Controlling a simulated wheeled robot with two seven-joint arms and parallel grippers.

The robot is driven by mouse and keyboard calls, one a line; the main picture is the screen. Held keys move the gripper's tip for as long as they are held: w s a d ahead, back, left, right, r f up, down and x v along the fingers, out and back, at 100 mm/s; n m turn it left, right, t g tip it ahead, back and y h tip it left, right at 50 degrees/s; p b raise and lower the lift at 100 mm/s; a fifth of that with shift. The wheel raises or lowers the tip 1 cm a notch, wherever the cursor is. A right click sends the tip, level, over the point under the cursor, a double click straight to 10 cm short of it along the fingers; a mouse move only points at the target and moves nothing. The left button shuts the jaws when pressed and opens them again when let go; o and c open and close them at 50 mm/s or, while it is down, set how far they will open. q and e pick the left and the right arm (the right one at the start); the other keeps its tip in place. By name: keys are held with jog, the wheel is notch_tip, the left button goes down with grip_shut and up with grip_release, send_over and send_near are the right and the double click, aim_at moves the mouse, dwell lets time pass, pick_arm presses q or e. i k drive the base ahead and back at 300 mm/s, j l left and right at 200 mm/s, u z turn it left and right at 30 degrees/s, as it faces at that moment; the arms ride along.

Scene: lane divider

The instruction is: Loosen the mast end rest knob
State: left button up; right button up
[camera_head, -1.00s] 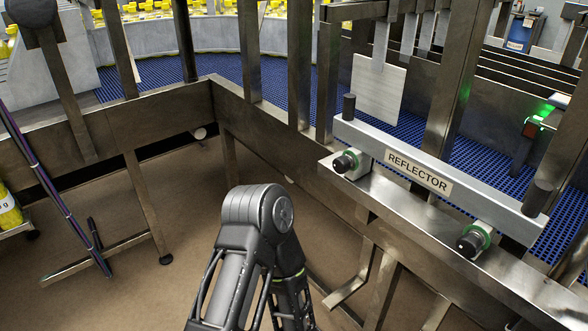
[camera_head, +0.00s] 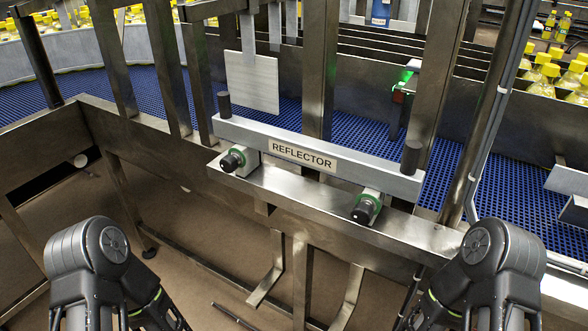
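A grey bar labelled REFLECTOR (camera_head: 330,165) runs along a steel rail in front of the blue conveyor. Two black knobs with green collars sit below it: a left one (camera_head: 232,160) and a right one (camera_head: 364,210). Black cylinders stand on the bar's left end (camera_head: 224,105) and right end (camera_head: 411,158). No part is marked as the mast end rest, so I cannot tell which knob is meant. Links of both my arms show at the lower left and lower right. Both grippers are out of view.
The blue conveyor (camera_head: 340,128) runs behind steel posts (camera_head: 318,80). A pale plate (camera_head: 252,84) hangs over it. Yellow-capped bottles (camera_head: 546,75) stand at the right. A green-lit sensor (camera_head: 404,88) sits behind the bar. Bent steel brackets (camera_head: 270,270) hang below the rail.

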aim_at(362, 214)
jog(key=j+z, duration=0.1)
jog(key=j, duration=0.4)
jog(key=k+j+z, duration=0.1)
jog(key=j, duration=0.4)
jog(key=k+j, duration=0.15)
jog(key=j, duration=0.3)
jog(key=k+j+z, duration=0.15)
jog(key=j, duration=0.35)
jog(key=i, duration=0.05)
